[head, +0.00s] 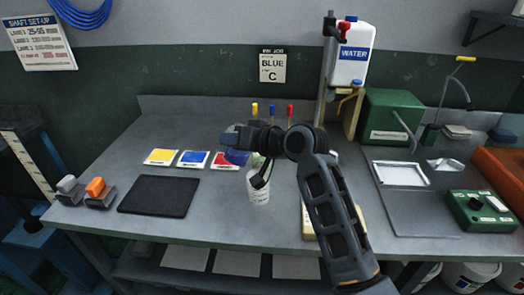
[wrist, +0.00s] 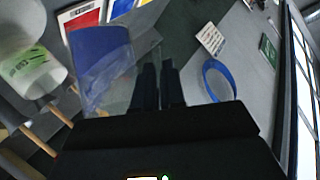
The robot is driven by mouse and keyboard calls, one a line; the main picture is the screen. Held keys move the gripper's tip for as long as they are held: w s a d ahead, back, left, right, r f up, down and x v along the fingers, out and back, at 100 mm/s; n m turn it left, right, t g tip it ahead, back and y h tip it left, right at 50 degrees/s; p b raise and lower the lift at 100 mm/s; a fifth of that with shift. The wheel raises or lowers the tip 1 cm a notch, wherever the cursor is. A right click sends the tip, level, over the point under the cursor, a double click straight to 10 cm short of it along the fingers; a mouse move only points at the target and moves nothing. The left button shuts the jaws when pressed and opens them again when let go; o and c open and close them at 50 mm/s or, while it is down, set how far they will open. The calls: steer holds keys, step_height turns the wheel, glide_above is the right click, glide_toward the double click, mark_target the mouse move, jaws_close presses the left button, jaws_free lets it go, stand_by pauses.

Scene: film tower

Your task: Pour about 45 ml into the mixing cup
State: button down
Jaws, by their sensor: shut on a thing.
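My gripper (wrist: 157,78) is shut on a clear vessel with blue liquid (wrist: 100,60), which is tilted in the wrist view. In the head view the blue liquid (head: 236,157) shows just left of and above a white cup with printed marks (head: 258,191), which stands upright on the bench and seems to be the mixing cup. My arm partly covers the vessel there. A pale cup with a green label (wrist: 38,76) is at the left of the wrist view. I cannot make out a stream or the level in the cup.
Yellow (head: 160,157), blue (head: 192,158) and red (head: 225,161) cards lie behind. A black mat (head: 158,196) and small blocks (head: 97,187) are at the left. A water container (head: 350,55), green box (head: 390,118) and white tray (head: 400,174) are at the right.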

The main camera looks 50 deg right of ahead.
steer(key=shift+a, duration=0.1)
stand_by(0.5)
steer(key=shift+w+a+f+n+h, duration=0.1)
steer(key=shift+a+f+n+h, duration=0.4)
steer(key=shift+a+f, duration=0.35)
steer(key=shift+w+a+f+n+g+h+b, duration=0.1)
steer(key=shift+a+f+n+h+b, duration=0.55)
steer(key=shift+f, duration=0.8)
steer(key=shift+w+a+f+n+g+h+b, duration=0.1)
steer(key=shift+a+f+n+h+b, duration=0.55)
steer(key=shift+f, duration=0.75)
steer(key=shift+a+f+n+g+h+b, duration=0.1)
steer(key=shift+a+f+n+h+b, duration=0.3)
steer(key=shift+a+f, duration=0.75)
steer(key=shift+d+f, duration=0.3)
steer(key=shift+f, duration=0.05)
